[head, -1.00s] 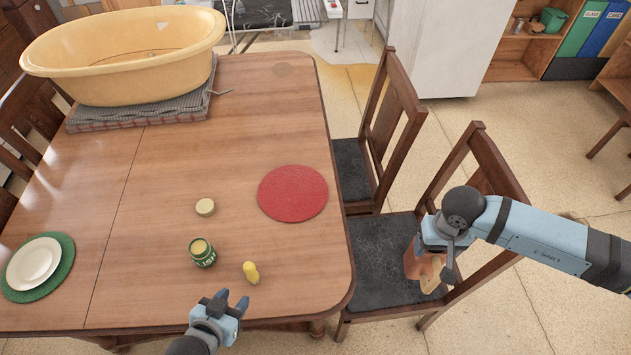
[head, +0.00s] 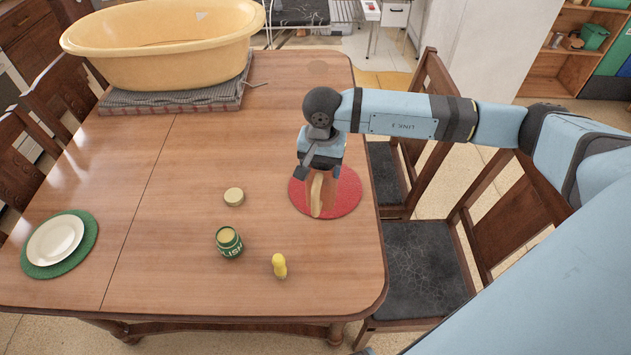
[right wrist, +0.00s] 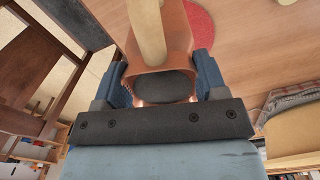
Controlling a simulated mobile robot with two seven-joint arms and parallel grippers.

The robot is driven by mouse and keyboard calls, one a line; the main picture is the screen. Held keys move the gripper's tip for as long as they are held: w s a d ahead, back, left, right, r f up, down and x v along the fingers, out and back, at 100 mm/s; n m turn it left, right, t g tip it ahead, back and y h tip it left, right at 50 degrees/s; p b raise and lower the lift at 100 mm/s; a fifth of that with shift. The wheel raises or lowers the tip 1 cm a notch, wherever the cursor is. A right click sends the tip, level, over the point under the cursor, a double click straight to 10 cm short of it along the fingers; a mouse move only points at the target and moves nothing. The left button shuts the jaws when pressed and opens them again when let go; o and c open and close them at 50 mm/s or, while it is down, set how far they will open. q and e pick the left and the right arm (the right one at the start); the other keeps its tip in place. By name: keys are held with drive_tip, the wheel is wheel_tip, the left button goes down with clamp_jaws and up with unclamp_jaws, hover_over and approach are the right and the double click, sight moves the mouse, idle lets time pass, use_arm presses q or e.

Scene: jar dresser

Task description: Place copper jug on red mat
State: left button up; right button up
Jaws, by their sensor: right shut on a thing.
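The copper jug (head: 332,188), with a pale tan handle, is in my right gripper (head: 322,166), over the red mat (head: 350,200) in the head view. The mat is a round red disc near the table's right edge, partly hidden by the jug and gripper. I cannot tell whether the jug's base touches it. In the right wrist view, both fingers of the right gripper (right wrist: 163,82) are at the sides of the copper jug (right wrist: 178,50), near its mouth. Part of the red mat (right wrist: 199,22) shows beyond. My left gripper is out of view.
A green tin (head: 229,243), a round lid (head: 234,196) and a small yellow object (head: 279,265) stand left of the mat. A white plate (head: 55,241) lies at far left. A yellow tub (head: 160,50) is at the back. Chairs (head: 420,265) line the right edge.

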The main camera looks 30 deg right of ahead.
drive_tip(key=w+d+r+m+b, duration=0.75)
drive_tip(key=r+m+b, duration=0.3)
drive_tip(key=m, duration=0.45)
wheel_tip(320, 180, down, 19)
drive_tip(key=shift+s+d+f, duration=0.2)
drive_tip(key=shift+s, duration=0.2)
drive_tip(key=shift+f, duration=0.1)
drive_tip(key=o, duration=1.4)
